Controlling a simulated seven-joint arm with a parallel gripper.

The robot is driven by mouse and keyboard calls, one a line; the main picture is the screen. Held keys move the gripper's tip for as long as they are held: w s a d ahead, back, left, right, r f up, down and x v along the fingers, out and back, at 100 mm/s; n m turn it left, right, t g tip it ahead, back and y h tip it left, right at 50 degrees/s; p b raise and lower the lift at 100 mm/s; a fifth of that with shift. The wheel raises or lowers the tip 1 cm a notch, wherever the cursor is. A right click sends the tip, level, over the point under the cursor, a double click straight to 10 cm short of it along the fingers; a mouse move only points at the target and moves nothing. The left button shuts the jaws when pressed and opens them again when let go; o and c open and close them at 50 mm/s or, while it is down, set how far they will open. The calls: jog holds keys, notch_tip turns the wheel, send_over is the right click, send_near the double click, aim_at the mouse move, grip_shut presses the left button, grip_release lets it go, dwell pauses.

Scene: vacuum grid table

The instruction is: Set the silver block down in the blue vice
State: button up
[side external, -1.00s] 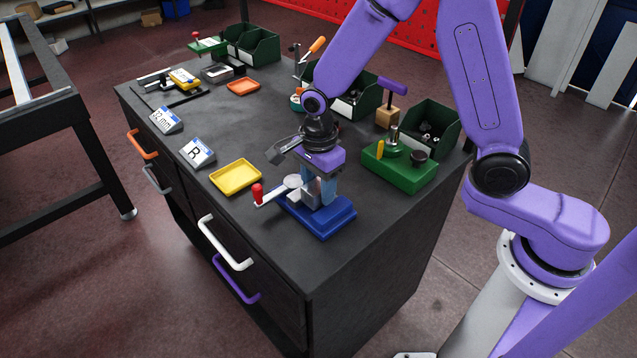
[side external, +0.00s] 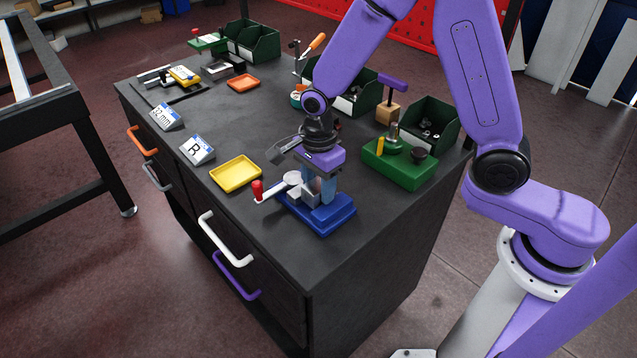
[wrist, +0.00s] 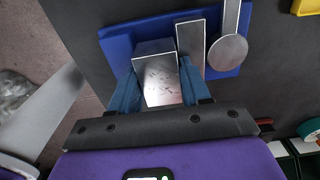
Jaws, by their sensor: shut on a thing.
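The blue vice (side external: 338,218) stands near the front edge of the dark table, with a grey jaw and a red-knobbed handle (side external: 257,190) at its left. My gripper (side external: 318,188) points down over the vice, its blue fingers close above the base. In the wrist view the silver block (wrist: 160,82) is held between the two fingers. The vice base (wrist: 117,47) lies behind it, and the grey jaw plate (wrist: 191,48) stands just right of the block. The fingers and vice parts hide the block's lower end, so I cannot tell whether it touches the vice.
A yellow tray (side external: 236,174) lies left of the vice. A green fixture block (side external: 400,168) with posts stands to the right, with dark green bins (side external: 430,122) behind. Label signs (side external: 197,150) stand at the left edge. The table's middle is clear.

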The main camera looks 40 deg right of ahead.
jog(key=o, duration=1.3)
notch_tip(320, 180, up, 16)
jog(key=s+d+f+n, duration=0.1)
jog(key=s+d+n, duration=0.2)
jog(key=s+n, duration=0.5)
jog(key=s+d+f+n, duration=0.1)
jog(key=s+d+n, duration=0.2)
jog(key=s+n, duration=0.5)
jog(key=s+d+f+n, duration=0.2)
jog(key=s+n, duration=0.6)
jog(key=n, duration=0.6)
jog(key=shift+d+n, duration=0.3)
jog(key=shift+d, duration=0.55)
